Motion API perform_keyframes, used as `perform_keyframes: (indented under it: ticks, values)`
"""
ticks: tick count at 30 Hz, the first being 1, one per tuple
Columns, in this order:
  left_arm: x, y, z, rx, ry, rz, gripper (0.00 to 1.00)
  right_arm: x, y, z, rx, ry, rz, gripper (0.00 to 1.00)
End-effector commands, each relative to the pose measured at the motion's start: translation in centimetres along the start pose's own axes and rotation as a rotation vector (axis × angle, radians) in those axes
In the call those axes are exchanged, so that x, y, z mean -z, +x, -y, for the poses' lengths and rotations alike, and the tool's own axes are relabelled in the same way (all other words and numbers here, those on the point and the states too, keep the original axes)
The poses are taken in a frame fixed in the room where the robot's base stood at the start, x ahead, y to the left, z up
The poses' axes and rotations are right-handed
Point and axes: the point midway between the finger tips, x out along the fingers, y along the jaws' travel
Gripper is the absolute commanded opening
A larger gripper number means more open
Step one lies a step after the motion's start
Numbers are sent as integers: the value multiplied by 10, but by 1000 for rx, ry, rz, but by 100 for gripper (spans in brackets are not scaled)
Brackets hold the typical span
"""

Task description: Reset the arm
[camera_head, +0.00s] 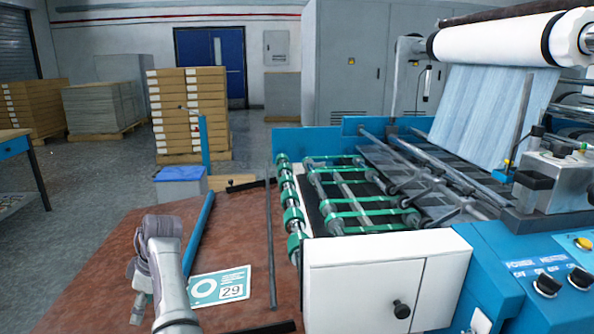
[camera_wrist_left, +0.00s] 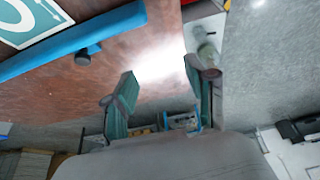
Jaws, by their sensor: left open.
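My left arm (camera_head: 163,255) comes in from the bottom left of the head view, bent over the reddish-brown surface. Its gripper (camera_head: 139,305) hangs low beside the forearm and is small and partly hidden there. In the left wrist view the two fingers of the left gripper (camera_wrist_left: 162,92) stand apart with nothing between them. The brown surface and a bright glare show behind them. My right arm and gripper are in neither view.
A teal-and-white card marked 29 (camera_head: 220,287) lies right of my arm, beside a blue bar (camera_head: 198,235). The laminating machine, with a white front panel (camera_head: 375,285) and green belts (camera_head: 360,200), fills the right. Stacked boxes (camera_head: 190,112) stand behind.

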Motion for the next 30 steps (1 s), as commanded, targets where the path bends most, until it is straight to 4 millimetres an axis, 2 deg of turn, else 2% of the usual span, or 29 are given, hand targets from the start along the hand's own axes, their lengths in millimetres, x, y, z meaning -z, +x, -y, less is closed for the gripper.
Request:
perform_keyframes:
  ticks: [1,11,17,20,24,26,30]
  values:
    - [2,9,5,5,5,-5,56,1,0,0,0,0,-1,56]
    - [11,50,28,-7,75,-25,56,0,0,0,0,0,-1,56]
    - [18,86,56,-32,173,-58,56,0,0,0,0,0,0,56]
    - [20,105,74,-54,253,-80,56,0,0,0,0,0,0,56]
    - [16,132,112,-105,441,-126,56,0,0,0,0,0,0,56]
    - [9,142,134,-138,564,-147,56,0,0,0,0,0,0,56]
    - [-26,150,189,-238,904,-167,56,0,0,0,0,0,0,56]
